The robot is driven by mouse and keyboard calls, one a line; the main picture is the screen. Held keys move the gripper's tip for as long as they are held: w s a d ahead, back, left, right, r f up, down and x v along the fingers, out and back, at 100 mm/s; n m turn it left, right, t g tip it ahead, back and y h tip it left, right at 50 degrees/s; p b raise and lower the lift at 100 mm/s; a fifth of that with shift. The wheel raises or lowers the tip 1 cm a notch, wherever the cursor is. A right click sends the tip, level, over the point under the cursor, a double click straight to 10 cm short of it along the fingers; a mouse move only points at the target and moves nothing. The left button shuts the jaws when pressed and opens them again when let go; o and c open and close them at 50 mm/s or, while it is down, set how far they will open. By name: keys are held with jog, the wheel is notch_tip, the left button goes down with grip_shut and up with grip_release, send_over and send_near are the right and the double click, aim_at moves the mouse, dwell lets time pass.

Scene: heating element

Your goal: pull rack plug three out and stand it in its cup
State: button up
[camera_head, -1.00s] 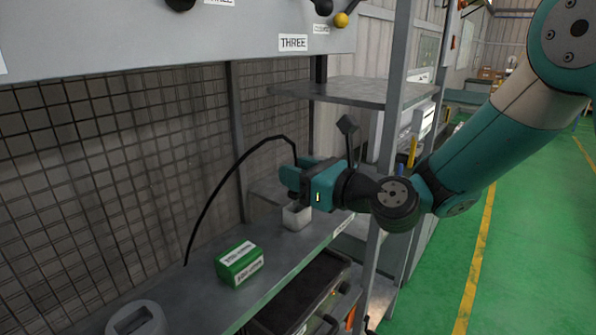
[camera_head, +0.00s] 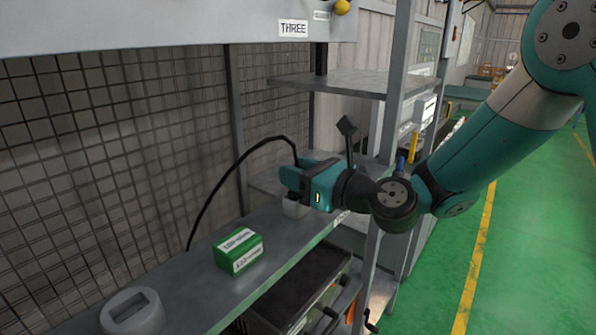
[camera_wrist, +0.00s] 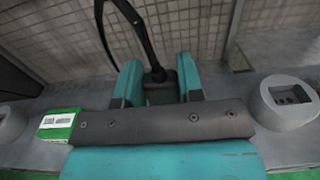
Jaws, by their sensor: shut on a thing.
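My gripper (camera_head: 300,178) is shut on a dark plug (camera_wrist: 157,76) with a black cable (camera_head: 222,185). It holds the plug low over the grey shelf, and most of the plug is hidden by the fingers in the head view. A pale grey cup (camera_head: 294,208) shows partly behind and below my gripper. In the wrist view that cup (camera_wrist: 272,107), with a dark slotted opening, stands on the right, apart from the plug.
A green box (camera_head: 238,250) stands on the shelf (camera_head: 195,277), left of my gripper in the wrist view. Another grey cup (camera_head: 133,312) stands nearer the head camera. A mesh wall (camera_head: 110,165) backs the shelf, and a rack post (camera_head: 392,90) stands near my wrist.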

jog(key=shift+f+b, duration=0.55)
jog(key=shift+f, duration=0.25)
jog(key=o, duration=1)
jog(key=b+v, duration=1.1)
jog(key=v, duration=0.6)
jog(key=shift+s+d, duration=0.15)
